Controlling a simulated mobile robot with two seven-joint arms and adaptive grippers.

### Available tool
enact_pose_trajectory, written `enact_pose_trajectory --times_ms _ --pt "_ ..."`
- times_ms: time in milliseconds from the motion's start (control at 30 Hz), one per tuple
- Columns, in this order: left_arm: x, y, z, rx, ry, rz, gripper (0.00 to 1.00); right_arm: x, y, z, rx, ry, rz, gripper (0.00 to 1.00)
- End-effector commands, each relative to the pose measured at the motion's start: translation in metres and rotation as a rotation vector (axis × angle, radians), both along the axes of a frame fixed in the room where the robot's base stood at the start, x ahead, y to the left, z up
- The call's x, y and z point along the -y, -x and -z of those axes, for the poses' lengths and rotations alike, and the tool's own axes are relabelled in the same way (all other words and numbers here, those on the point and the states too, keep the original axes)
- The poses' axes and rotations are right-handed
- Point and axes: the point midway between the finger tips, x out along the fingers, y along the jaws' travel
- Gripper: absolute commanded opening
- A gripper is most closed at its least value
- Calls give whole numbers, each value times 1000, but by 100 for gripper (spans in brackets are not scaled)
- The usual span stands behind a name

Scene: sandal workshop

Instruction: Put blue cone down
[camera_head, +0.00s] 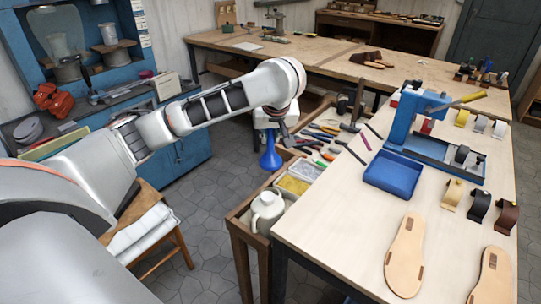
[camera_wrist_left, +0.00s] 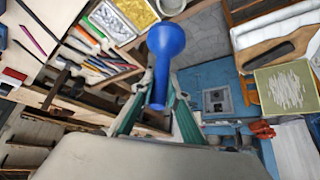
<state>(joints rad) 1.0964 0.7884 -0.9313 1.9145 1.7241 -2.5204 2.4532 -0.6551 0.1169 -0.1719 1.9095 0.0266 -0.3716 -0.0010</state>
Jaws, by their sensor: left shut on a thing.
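The blue cone (camera_head: 270,155) hangs from my left gripper (camera_head: 272,128), wide end down and narrow end up. It is in the air beside the left edge of the workbench, above the grey tiled floor. The wrist view shows the cone (camera_wrist_left: 165,65) between the two green-edged fingers of the left gripper (camera_wrist_left: 157,102), which is shut on its narrow end. The fingertips are partly hidden in the head view by the arm and tools behind. My right gripper is not in view.
The workbench (camera_head: 345,220) carries hand tools, a blue tray (camera_head: 393,173), a blue press (camera_head: 405,115) and sandal soles (camera_head: 405,255). A side shelf holds a white jug (camera_head: 267,210) and bins of small parts. A chair (camera_head: 150,235) stands below my arm.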

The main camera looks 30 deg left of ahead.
Motion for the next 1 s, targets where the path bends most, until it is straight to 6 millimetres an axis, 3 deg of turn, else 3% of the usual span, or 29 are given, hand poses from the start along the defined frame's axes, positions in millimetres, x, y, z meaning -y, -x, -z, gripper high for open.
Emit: enact_pose_trajectory --times_ms 100,400,833,1000 --pt "-1 -1 -25 5 -2 -1 0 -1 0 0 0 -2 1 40" --pt "0 0 -60 1 0 -2 0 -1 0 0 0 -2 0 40" --pt "1 0 -70 -1 1 5 0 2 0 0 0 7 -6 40" --pt "13 2 -74 2 0 55 0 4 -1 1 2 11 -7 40"
